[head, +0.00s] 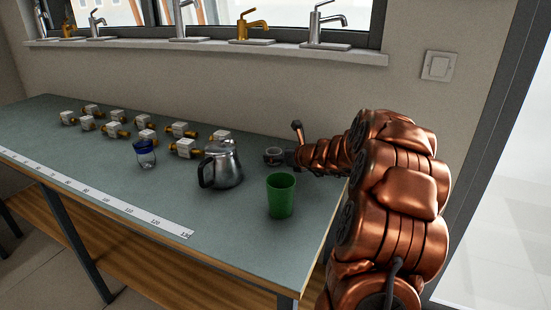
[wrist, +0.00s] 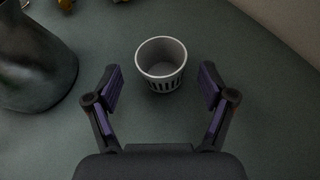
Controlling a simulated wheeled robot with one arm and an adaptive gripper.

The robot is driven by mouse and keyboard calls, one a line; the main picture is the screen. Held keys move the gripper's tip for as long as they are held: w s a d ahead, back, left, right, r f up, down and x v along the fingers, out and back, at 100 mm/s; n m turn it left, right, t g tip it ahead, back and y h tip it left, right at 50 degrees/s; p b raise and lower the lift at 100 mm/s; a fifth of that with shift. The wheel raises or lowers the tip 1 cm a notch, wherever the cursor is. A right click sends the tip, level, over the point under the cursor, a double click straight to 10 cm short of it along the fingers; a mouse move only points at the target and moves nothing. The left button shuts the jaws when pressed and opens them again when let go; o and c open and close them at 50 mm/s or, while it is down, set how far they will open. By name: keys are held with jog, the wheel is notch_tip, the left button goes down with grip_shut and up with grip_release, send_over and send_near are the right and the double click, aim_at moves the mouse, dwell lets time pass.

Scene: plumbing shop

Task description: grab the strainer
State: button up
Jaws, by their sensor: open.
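The strainer is a small light-grey cup with slots around its lower wall. In the wrist view the strainer (wrist: 162,78) stands upright on the table, just ahead of and partly between my fingertips. My gripper (wrist: 160,88) is open, with one finger on each side and a gap between each finger and the strainer. In the head view the strainer (head: 274,155) is small, at the tip of my gripper (head: 285,157) near the back right of the table. Part of it may be hidden there by my gripper.
A metal kettle (head: 221,166) stands left of the strainer and also shows in the wrist view (wrist: 30,62). A green cup (head: 281,196) stands in front. A blue-topped jar (head: 145,153) and several brass-and-white valves (head: 183,148) are farther left. The wall (head: 340,95) is close behind.

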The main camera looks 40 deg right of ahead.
jog(key=shift+x, duration=1.95)
jog(key=shift+c, duration=0.2)
jog(key=c, duration=0.9)
jog(key=shift+r, duration=0.15)
